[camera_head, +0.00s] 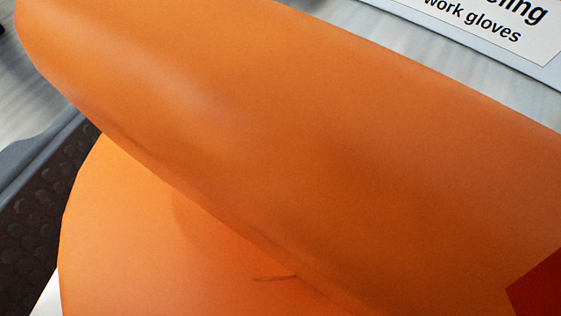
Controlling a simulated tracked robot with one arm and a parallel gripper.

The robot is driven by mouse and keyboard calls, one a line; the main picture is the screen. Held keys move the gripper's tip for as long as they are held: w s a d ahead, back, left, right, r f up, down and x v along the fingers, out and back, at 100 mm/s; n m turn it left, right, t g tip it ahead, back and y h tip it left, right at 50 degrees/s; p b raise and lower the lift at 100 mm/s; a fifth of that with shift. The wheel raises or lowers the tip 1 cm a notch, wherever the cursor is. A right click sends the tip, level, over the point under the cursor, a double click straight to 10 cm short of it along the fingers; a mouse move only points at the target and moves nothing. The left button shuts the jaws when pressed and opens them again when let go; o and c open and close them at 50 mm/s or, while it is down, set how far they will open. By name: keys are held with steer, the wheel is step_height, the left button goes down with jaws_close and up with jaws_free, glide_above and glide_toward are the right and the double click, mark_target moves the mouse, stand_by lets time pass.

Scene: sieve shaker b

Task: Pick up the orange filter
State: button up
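A large orange thing, which I take for the orange filter (300,130), fills most of the head camera view. It is very close to the camera. Its upper part is a broad, smooth curved band that slants from the upper left to the lower right. A second orange surface (150,240) with a rounded left edge shows below the band. I cannot tell whether both surfaces belong to one piece. My gripper's fingers cannot be made out, so whether they touch the filter is hidden.
A white sign (495,25) with black text, including "work gloves", is at the upper right. A dark textured surface with a grey rim (45,150) lies at the left. A dark red patch (540,290) shows at the lower right corner; I cannot tell what it is.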

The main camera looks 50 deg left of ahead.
steer(key=shift+w+a, duration=0.15)
steer(key=shift+w, duration=0.05)
steer(key=shift+c, duration=0.3)
steer(key=c, duration=1.3)
steer(key=shift+o, duration=0.2)
